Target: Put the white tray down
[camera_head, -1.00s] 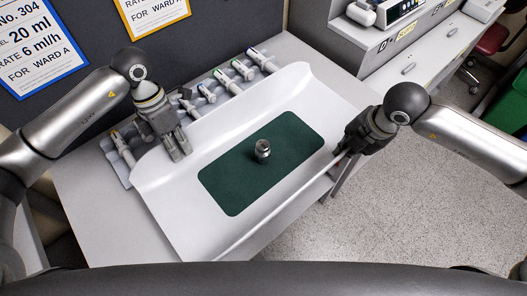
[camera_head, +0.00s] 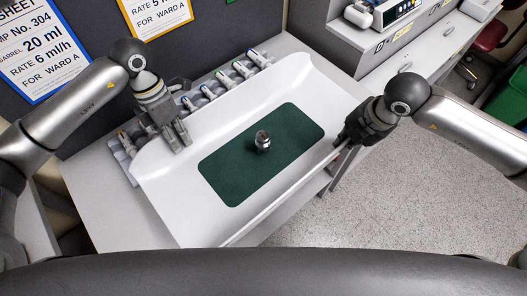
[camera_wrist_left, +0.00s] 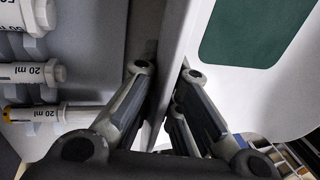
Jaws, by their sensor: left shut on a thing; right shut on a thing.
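The white tray (camera_head: 185,205) with a dark green mat (camera_head: 225,178) spans the space between my two grippers, over the grey table. A small metal cylinder (camera_head: 262,141) stands upright on the mat. My left gripper (camera_head: 182,143) is shut on the tray's far left wall; in the left wrist view its fingers (camera_wrist_left: 165,95) sit on both sides of that wall. My right gripper (camera_head: 347,138) is shut on the tray's near right edge, its fingertips partly hidden. I cannot tell whether the tray's underside touches the table.
A rack (camera_head: 122,155) with several syringes runs along the tray's far side, close to my left gripper; labelled syringes (camera_wrist_left: 35,73) show in the left wrist view. Bare table (camera_head: 105,205) lies at the left. A counter with drawers (camera_head: 415,60) stands at the right.

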